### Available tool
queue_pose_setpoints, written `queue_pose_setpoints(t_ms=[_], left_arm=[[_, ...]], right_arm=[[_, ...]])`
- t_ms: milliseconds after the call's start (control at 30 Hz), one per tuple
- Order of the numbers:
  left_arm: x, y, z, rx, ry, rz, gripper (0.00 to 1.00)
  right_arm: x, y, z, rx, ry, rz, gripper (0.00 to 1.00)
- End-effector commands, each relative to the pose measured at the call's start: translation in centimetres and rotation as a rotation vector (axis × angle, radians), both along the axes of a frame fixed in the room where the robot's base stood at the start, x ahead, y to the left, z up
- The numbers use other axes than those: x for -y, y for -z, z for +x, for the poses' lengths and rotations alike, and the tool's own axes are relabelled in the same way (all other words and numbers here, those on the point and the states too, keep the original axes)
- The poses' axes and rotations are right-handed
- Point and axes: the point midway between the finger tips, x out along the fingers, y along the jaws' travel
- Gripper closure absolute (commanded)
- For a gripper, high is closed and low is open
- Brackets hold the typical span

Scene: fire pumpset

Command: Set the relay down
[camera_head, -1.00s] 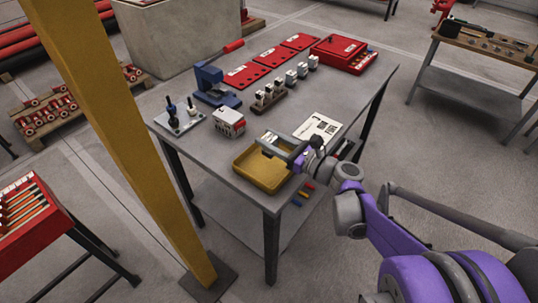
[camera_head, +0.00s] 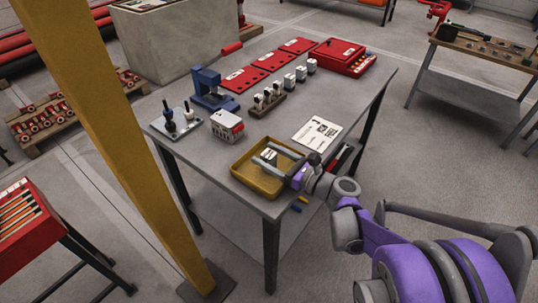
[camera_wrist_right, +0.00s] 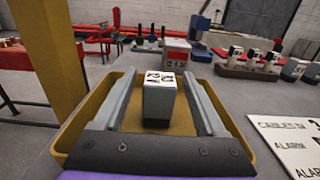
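The relay (camera_wrist_right: 158,102), a small pale grey block with a white, black-marked top, stands upright in the yellow tray (camera_wrist_right: 98,100). In the head view the relay (camera_head: 269,156) shows inside the tray (camera_head: 258,188) at the table's near edge. My right gripper (camera_head: 270,152) reaches over the tray from the right. Its two grey fingers are apart, one on each side of the relay, with a gap at both sides in the right wrist view. My left gripper is not in view.
A red-and-white box (camera_head: 227,125), a blue press (camera_head: 211,90) and a plate with black-handled tools (camera_head: 175,122) stand behind the tray. A printed sheet (camera_head: 317,132) lies to its right. Several small blocks, red panels and a red case (camera_head: 343,56) are farther back.

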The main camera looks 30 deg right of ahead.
Motion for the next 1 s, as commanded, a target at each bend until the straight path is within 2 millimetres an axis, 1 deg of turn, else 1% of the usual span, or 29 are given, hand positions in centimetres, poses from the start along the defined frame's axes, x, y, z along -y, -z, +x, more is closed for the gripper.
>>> queue_pose_setpoints(t_ms=[233, 300, 367, 467, 700, 800, 900, 1000], left_arm=[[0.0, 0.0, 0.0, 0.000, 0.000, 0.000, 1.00], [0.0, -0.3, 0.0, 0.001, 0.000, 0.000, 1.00], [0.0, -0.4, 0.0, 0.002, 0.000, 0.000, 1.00], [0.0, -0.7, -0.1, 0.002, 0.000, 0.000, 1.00], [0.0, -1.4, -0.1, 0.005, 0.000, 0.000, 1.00], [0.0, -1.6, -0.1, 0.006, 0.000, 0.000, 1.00], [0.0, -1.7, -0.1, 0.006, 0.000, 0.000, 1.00], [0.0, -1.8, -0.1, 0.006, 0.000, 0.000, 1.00]], right_arm=[[0.0, -0.1, 0.0, 0.000, 0.000, 0.000, 0.27], [0.0, -0.4, 0.0, 0.000, 0.000, 0.000, 0.27], [0.2, -0.5, -0.4, 0.000, 0.002, -0.001, 0.27], [0.9, -0.5, -1.8, 0.000, 0.004, -0.001, 0.27], [2.9, -0.5, -6.7, 0.000, 0.006, -0.001, 0.27], [3.7, -0.5, -8.5, 0.000, 0.006, -0.002, 0.27], [4.2, -0.4, -9.8, 0.001, 0.004, -0.002, 0.27], [4.5, -0.4, -10.7, 0.000, 0.002, 0.000, 0.27]])
